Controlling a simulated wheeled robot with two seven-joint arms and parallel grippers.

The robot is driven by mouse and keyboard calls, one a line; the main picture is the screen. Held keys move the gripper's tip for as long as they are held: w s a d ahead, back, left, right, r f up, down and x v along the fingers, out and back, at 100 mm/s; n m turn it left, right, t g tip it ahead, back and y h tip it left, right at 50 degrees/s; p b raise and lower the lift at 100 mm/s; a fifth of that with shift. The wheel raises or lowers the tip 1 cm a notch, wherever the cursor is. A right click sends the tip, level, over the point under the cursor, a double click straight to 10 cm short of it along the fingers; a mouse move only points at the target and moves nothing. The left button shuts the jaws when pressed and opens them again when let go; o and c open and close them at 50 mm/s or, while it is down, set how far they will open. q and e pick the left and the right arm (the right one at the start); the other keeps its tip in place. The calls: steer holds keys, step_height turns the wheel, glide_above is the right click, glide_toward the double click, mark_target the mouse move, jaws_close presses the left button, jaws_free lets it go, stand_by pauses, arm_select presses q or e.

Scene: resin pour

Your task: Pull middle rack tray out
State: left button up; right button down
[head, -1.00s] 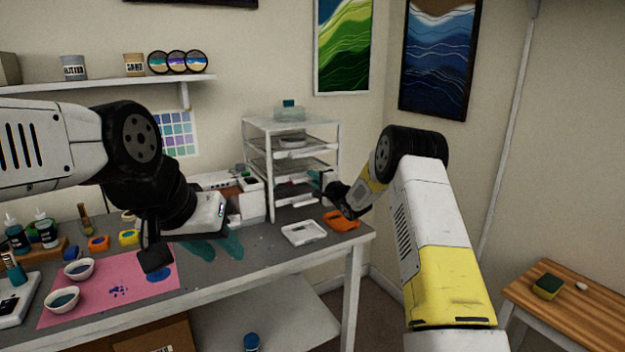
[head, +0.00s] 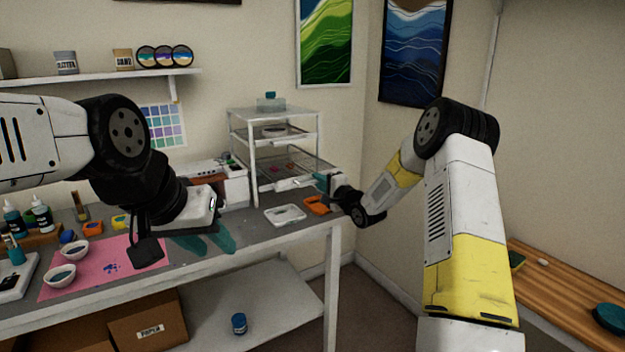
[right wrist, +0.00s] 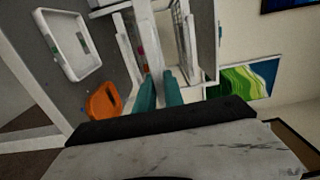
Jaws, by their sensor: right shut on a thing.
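The white wire rack (head: 253,150) stands at the back right of the bench. Its middle tray (head: 293,183), a mesh tray with small coloured pieces on it, sticks out of the front of the rack toward my right arm. My right gripper (head: 322,182) has its teal fingers shut on the tray's front edge. In the right wrist view the fingers (right wrist: 159,88) close on a white bar of the tray. My left gripper (head: 204,246) hangs over the bench with its teal fingers spread, away from the rack, seemingly empty.
A white shallow dish (head: 285,214) and an orange item (head: 317,206) lie on the bench below the tray. A small clear container (head: 270,104) stands on the rack top. A pink mat (head: 120,268) with cups lies left. A wooden side table (head: 560,285) is at right.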

steer(key=shift+s+d, duration=0.25)
steer(key=shift+s, duration=0.2)
steer(key=c, duration=1.4)
jaws_free()
steer(key=shift+c, duration=0.2)
steer(key=v, duration=0.7)
steer(key=shift+s, duration=0.35)
steer(key=shift+d, duration=0.2)
